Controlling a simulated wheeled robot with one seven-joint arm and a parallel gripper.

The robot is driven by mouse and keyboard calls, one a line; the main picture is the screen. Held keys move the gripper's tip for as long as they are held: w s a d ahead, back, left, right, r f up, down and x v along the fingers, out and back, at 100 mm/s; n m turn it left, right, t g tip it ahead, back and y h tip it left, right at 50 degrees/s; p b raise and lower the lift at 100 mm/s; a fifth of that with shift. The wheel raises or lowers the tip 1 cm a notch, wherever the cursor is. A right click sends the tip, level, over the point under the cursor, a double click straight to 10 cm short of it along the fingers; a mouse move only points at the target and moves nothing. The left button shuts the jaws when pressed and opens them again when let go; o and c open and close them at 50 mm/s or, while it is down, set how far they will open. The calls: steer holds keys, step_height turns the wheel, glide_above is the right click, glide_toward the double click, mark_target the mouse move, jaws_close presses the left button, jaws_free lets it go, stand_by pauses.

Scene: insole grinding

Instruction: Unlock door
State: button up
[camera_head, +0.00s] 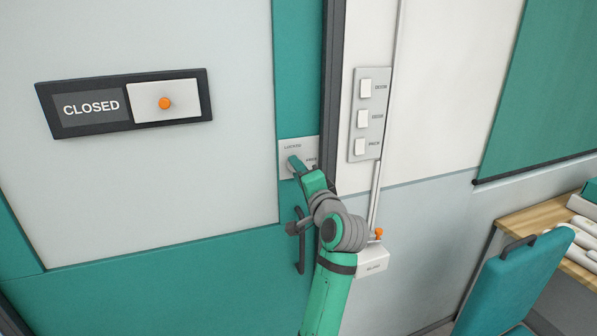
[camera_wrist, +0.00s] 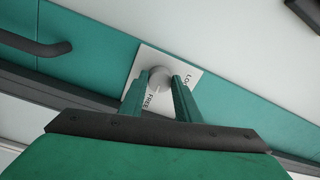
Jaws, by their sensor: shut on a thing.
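The door (camera_head: 170,220) is white and teal and looks closed in its dark frame. A small white lock plate (camera_head: 285,150) on its right edge reads LOCKED and FREE. It also fills the middle of the wrist view (camera_wrist: 190,70). A round grey knob (camera_wrist: 159,74) sits on the plate. My gripper (camera_head: 298,164) is at the plate, and in the wrist view its two teal fingers (camera_wrist: 159,82) are shut on the knob, one on each side. Which word the knob points at cannot be told. My gripper and wrist hide part of the plate in the head view.
A dark door handle (camera_head: 300,245) stands below the lock, close to my arm. A CLOSED sign (camera_head: 90,108) with an orange slider knob is at left. A switch panel (camera_head: 370,115) is on the wall at right. A teal chair (camera_head: 515,275) and wooden desk (camera_head: 540,220) stand lower right.

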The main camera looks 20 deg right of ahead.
steer(key=shift+m, duration=0.6)
steer(key=o, duration=1.1)
steer(key=s, duration=1)
steer(key=shift+s+d+f, duration=0.2)
steer(key=shift+s+f, duration=0.1)
steer(key=shift+s, duration=0.1)
steer(key=shift+f, duration=0.1)
